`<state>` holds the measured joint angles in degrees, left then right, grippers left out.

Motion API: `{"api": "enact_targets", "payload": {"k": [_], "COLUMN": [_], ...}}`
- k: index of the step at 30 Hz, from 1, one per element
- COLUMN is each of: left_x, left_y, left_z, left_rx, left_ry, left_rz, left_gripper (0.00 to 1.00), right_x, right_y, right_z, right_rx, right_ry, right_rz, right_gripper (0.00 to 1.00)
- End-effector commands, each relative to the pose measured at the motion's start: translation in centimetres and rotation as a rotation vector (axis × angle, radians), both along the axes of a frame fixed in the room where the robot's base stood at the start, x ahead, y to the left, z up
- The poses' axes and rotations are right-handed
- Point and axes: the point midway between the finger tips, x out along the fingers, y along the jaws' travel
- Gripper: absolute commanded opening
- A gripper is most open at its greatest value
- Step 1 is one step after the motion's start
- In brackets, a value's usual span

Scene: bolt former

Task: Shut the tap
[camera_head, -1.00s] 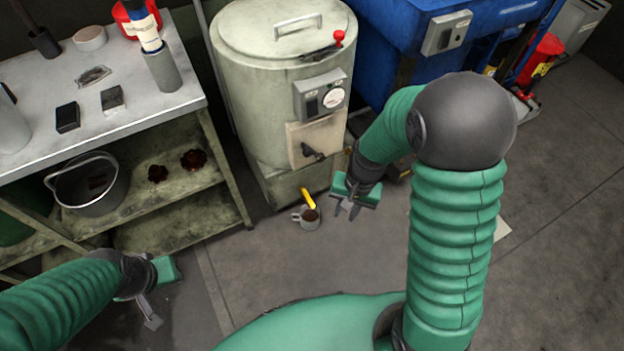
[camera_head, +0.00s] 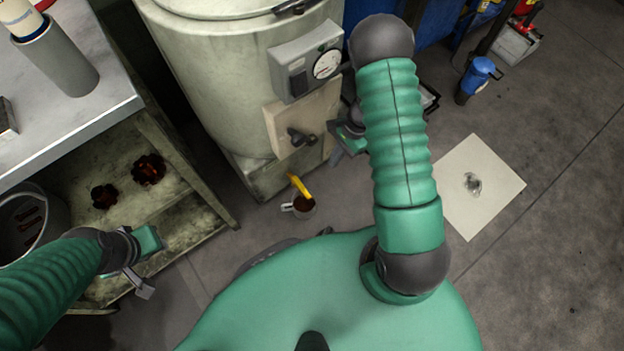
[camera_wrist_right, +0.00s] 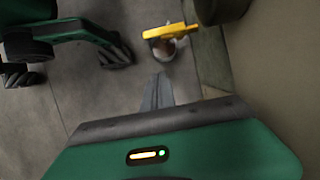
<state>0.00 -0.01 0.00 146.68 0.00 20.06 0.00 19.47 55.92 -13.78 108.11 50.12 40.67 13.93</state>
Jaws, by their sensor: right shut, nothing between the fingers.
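The tap's yellow lever (camera_head: 300,187) shows low at the foot of the pale tank (camera_head: 230,90), above a mug (camera_head: 299,207) with dark contents on the floor. In the right wrist view the yellow lever (camera_wrist_right: 165,32) sticks out sideways over the mug (camera_wrist_right: 162,50). My right gripper (camera_head: 347,137) is close to the tank's front, right of and above the lever in the picture, partly hidden by my arm. Its fingers (camera_wrist_right: 158,90) are shut, empty and apart from the lever. My left gripper (camera_head: 140,282) hangs at the lower left, away from the tank; its jaw opening is unclear.
A control box with a gauge (camera_head: 306,62) and a black knob (camera_head: 299,137) stick out from the tank. A shelf bench (camera_head: 90,130) stands on the left. A square sheet (camera_head: 475,187) lies on the floor at the right, with a blue canister (camera_head: 475,80) beyond.

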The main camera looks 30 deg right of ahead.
Motion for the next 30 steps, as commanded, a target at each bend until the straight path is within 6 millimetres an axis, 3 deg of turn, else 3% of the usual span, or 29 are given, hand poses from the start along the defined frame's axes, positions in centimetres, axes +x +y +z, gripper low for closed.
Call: {"api": "enact_targets", "payload": {"k": [8,22,30], "left_x": [0.0,0.0,0.0], "left_y": [0.0,0.0,0.0], "left_z": [-0.8,-7.5,-9.0], "left_rx": [0.0,0.0,0.0], "left_ry": [0.0,0.0,0.0], "left_rz": [0.0,0.0,0.0], "left_gripper": [0.31,0.31,0.31], "right_x": [0.0,-0.2,-0.2], "right_y": [0.3,3.9,7.5], "right_z": [-1.1,-10.5,-9.5], "right_rx": [0.002,0.002,0.0], "right_ry": [0.001,0.002,-0.001], "right_rz": [0.003,0.004,0.004], "right_gripper": [0.0,0.0,0.0]}}
